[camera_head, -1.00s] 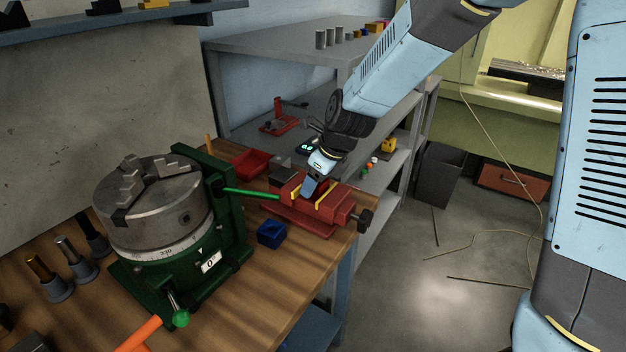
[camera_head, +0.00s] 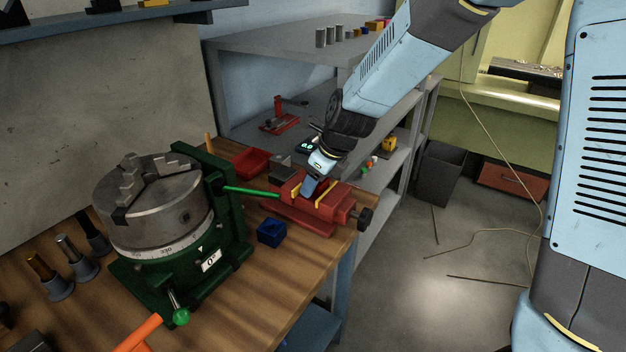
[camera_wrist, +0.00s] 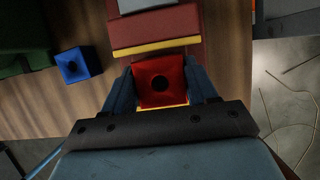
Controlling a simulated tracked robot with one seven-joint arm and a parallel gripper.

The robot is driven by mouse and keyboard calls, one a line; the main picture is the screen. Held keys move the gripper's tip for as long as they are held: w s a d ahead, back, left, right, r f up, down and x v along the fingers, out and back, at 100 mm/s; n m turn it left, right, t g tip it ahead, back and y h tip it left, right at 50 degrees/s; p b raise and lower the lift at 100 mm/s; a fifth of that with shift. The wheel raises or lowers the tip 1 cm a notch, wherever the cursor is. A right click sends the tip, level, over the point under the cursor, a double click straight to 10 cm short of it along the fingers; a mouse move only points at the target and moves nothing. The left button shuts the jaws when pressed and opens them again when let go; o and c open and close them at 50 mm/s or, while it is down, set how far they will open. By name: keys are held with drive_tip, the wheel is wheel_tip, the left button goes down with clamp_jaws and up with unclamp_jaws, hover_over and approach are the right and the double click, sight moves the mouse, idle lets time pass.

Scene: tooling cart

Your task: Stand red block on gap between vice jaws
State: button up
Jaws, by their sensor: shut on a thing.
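The red vice (camera_head: 290,214) stands on the wooden bench with yellow strips along its jaws; part of it also shows in the wrist view (camera_wrist: 165,26). My gripper (camera_wrist: 163,92) is shut on the red block (camera_wrist: 149,73), which has a dark round hole in the face towards the camera. In the head view my gripper (camera_head: 308,188) is over the vice jaws, and the block is hidden or blends with the red vice. In the wrist view yellow strips show above and just below the block, so it is over the jaw area. Whether it touches the jaws I cannot tell.
A red tray (camera_head: 250,162) lies behind. The bench edge is close at right.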

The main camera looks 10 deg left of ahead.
drive_tip(key=o, duration=1.3)
drive_tip(key=shift+o, duration=1.2)
drive_tip(key=shift+r, duration=0.1)
drive_tip(key=shift+s+r, duration=0.1)
drive_tip(key=shift+r, duration=2.8)
